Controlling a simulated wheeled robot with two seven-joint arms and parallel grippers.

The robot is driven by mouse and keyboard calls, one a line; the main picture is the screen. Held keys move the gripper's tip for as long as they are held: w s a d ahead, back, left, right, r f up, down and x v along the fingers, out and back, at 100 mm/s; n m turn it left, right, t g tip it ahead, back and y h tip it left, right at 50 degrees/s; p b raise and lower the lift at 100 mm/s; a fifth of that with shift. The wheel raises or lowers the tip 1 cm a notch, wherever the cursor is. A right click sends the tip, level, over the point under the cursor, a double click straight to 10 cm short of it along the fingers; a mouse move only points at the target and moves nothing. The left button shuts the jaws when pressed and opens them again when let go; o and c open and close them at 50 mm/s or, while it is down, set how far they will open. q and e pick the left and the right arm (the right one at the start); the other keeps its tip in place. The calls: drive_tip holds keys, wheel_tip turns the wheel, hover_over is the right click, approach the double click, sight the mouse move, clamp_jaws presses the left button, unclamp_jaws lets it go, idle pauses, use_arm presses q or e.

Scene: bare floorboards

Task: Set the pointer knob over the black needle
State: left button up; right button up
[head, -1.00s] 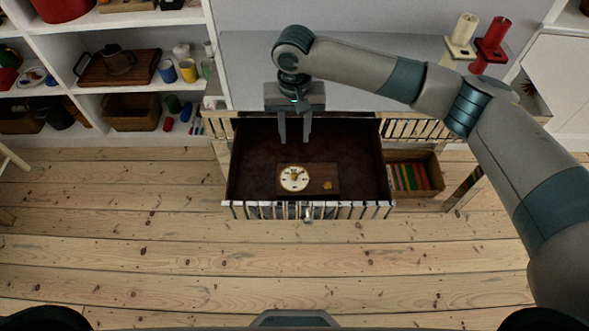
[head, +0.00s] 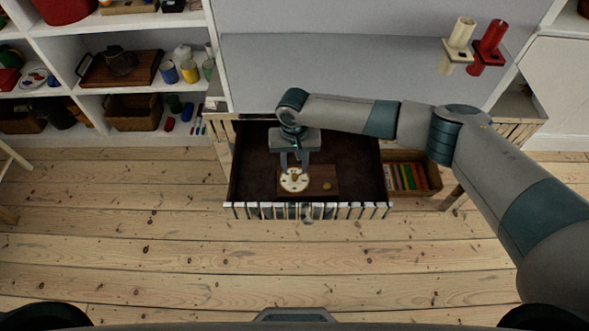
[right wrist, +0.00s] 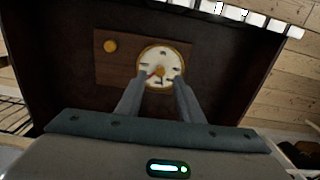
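A brown wooden board (head: 322,179) lies in the open drawer (head: 360,170). It carries a round white dial (head: 287,187) with dark marks and a gold rim; the dial also shows in the right wrist view (right wrist: 168,53). A small golden pointer knob (right wrist: 159,71) sits at the dial's middle. I cannot clearly tell the black needle from the dial's dark marks or which way the knob points. My right gripper (head: 294,167) is open and empty, fingers pointing down over the dial. In the right wrist view its fingertips (right wrist: 162,80) flank the dial's near part. My left gripper is out of view.
A small round brass knob (right wrist: 110,46) sits on the board beside the dial. A basket of coloured items (head: 408,177) stands right of the drawer. White shelves (head: 110,90) stand at the left.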

sight(295, 175)
drive_tip(key=shift+f, duration=1.95)
clamp_jaws()
